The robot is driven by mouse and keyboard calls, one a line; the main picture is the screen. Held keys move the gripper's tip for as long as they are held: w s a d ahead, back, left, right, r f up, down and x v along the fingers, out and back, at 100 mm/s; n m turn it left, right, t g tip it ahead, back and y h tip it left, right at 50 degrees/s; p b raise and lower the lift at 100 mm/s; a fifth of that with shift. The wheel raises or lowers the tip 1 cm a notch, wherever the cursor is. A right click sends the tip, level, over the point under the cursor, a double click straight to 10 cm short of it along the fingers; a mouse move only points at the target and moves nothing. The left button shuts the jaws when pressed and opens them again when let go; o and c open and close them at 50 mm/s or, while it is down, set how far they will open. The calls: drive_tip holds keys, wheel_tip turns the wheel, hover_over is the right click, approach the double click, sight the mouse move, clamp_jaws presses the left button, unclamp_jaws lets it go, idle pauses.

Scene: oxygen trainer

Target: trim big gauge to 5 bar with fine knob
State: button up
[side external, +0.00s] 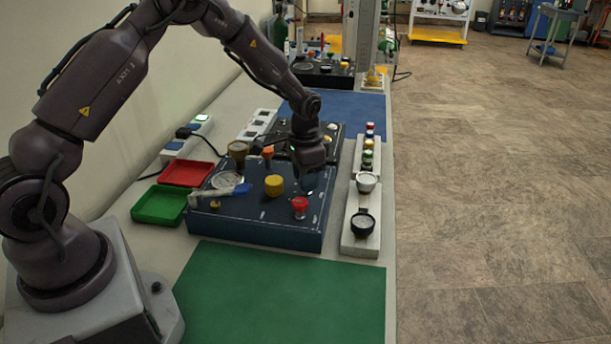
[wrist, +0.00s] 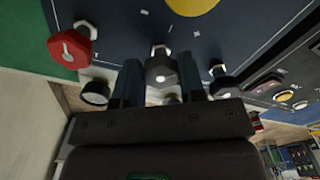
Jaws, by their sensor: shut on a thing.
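My gripper (side external: 309,178) is low over the right part of the dark blue trainer panel (side external: 270,238). In the wrist view its two fingers (wrist: 160,78) are shut on a small dark grey knob (wrist: 160,68) with a pale spot, which appears to be the fine knob. The side view hides this knob behind my gripper. A yellow knob (side external: 274,185) sits mid-panel. A red knob (side external: 299,204) is at the front right, and also in the wrist view (wrist: 70,48).
A black knob (wrist: 222,82) is close beside the right finger in the wrist view. Gauges on grey blocks, one white (side external: 366,181) and one black (side external: 363,224), stand right of the panel. Red (side external: 187,174) and green (side external: 158,205) trays lie left. The green mat (side external: 285,295) is clear.

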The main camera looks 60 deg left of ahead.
idle(0.4)
drive_tip(key=o, duration=0.9)
drive_tip(key=shift+o, duration=0.2)
drive_tip(key=shift+r, duration=0.15)
wheel_tip(320, 180, up, 13)
